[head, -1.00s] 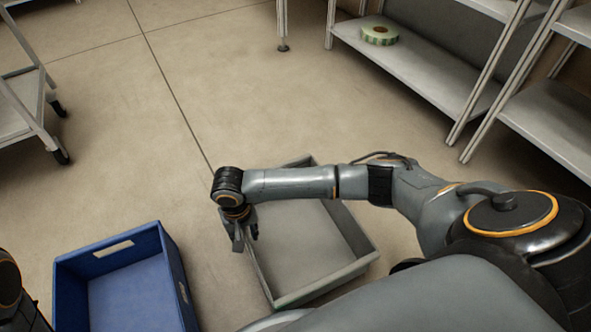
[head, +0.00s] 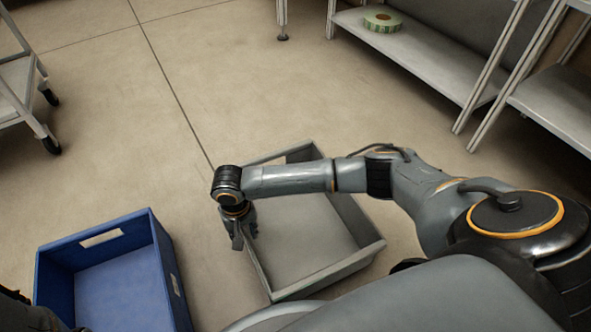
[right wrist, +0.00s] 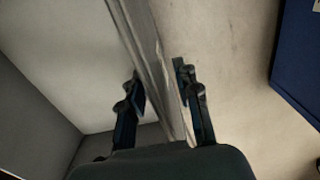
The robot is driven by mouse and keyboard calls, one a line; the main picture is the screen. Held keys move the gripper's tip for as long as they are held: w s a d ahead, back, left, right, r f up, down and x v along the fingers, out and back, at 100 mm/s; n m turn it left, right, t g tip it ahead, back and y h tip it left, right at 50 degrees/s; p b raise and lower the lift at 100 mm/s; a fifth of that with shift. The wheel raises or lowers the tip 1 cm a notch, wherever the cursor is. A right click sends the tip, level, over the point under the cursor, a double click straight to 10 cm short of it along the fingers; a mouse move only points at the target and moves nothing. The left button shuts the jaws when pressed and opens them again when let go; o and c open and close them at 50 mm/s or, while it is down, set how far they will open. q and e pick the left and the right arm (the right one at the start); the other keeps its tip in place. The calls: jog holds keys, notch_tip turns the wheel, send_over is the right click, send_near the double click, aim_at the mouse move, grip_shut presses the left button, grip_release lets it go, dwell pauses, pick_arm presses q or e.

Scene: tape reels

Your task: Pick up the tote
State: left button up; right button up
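A grey open tote (head: 330,269) stands on the floor in front of me, tilted in the head view and empty where I can see inside. My right gripper (head: 239,237) points down at its left wall. In the right wrist view, the fingers of my right gripper (right wrist: 160,85) are spread on either side of the tote wall (right wrist: 152,55), one inside and one outside. A firm grip does not show. My arm hides part of the tote's far side. My left gripper is out of view; only a dark bit of that arm shows at bottom left.
A blue tote (head: 165,262) stands on the floor to the left, close to the grey one. A wheeled trolley (head: 22,88) is at upper left. Shelving (head: 425,62) with a tape reel (head: 383,22) stands at upper right. The floor beyond the totes is clear.

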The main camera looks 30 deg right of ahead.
grip_shut()
jog(key=shift+r, duration=0.15)
dwell(0.4)
